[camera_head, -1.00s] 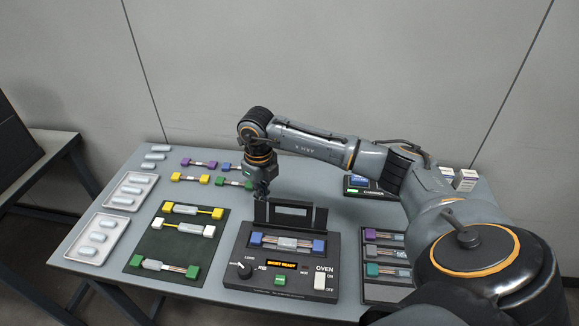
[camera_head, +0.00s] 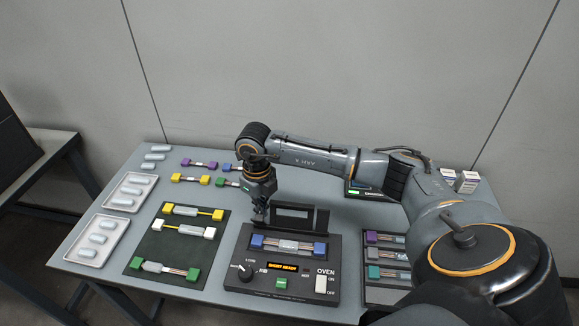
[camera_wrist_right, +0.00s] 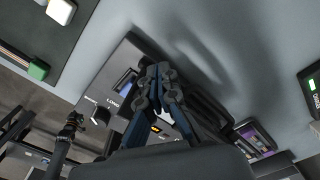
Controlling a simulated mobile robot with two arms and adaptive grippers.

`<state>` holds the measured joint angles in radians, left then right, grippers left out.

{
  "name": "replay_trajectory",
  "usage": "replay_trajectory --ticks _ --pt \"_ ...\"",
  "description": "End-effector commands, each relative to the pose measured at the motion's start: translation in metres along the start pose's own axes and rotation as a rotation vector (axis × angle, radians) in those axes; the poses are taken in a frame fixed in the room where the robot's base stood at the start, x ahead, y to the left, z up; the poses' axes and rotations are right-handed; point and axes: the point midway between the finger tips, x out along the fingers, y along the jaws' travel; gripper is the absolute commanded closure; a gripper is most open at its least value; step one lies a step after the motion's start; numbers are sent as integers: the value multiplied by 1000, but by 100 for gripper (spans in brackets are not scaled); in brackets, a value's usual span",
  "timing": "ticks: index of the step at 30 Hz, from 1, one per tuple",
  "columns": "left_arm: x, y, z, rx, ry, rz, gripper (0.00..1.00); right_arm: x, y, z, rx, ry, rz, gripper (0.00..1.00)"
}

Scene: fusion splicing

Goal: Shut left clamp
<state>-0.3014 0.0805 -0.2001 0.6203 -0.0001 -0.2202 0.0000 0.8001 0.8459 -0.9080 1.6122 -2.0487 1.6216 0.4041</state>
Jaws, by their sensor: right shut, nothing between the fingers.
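The oven (camera_head: 235,290) stands at the front middle of the table with its dark lid (camera_head: 322,222) raised. A splice holder with a blue block at the left end (camera_head: 257,241) and one at the right end (camera_head: 320,249) lies across its top, a pale sleeve between them. I cannot tell which part is the left clamp or whether it is open. My right gripper (camera_head: 260,216) is shut and empty, pointing down at the left end of the raised lid. In the right wrist view its fingertips (camera_wrist_right: 158,76) are together over the oven (camera_wrist_right: 85,85).
A dark mat (camera_head: 142,250) with several holders lies left of the oven, white trays (camera_head: 72,253) further left. A rack with coloured holders (camera_head: 385,292) is on the right. Another device (camera_head: 353,191) stands behind, partly hidden by my right arm. Bare table shows between the mat and oven.

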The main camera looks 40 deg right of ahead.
Motion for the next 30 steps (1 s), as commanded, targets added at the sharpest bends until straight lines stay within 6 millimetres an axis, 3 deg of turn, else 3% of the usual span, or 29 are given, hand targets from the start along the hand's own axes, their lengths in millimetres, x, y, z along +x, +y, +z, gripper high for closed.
replay_trajectory --ticks 19,30 --pt "-10 0 -2 0 1 0 60 -1 26 -15 -2 -1 0 100" --pt "-9 0 -2 0 1 0 60 -1 25 -14 0 -2 -1 100"
